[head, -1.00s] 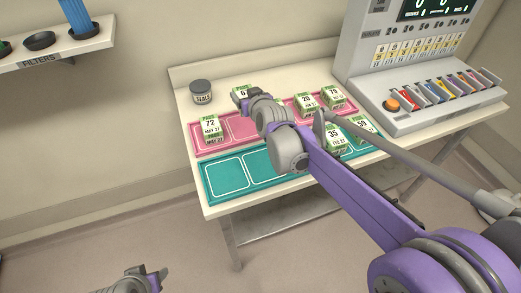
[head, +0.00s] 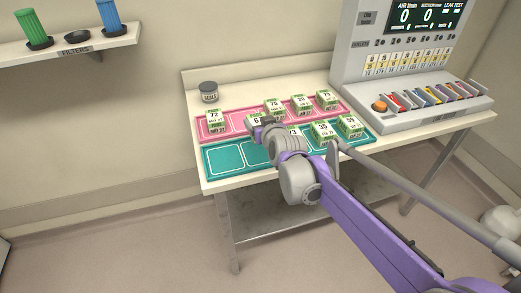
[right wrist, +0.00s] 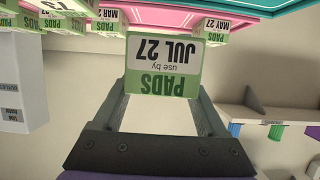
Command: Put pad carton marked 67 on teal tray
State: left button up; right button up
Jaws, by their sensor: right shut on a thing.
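My right gripper (head: 263,122) is shut on a green and white pads carton (head: 254,119). Its top shows a 6; the second digit is hidden by my gripper. In the right wrist view, the held carton (right wrist: 163,66) appears upside down, its face reading JUL 27, between my fingers. In the head view it overlaps the pink tray's front part, behind the teal tray; its height cannot be told. The teal tray (head: 223,160) lies at the table's front. Its left cells are empty; cartons 35 (head: 323,131) and 59 (head: 350,125) stand at its right. My left gripper is out of view.
The pink tray (head: 236,124) holds carton 72 (head: 214,121) at left and several cartons, including 75 (head: 274,106), at right. Another carton (head: 294,131) is partly hidden behind my right arm. A dark jar (head: 208,92) stands behind. A console (head: 410,90) fills the right.

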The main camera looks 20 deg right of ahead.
notch_tip(320, 180, down, 4)
jog(key=shift+w+r, duration=0.1)
jog(key=shift+w, duration=0.05)
jog(key=shift+f+b, duration=0.45)
jog(key=shift+f, duration=1.4)
jog(key=shift+f, duration=0.15)
jog(key=o, duration=1.5)
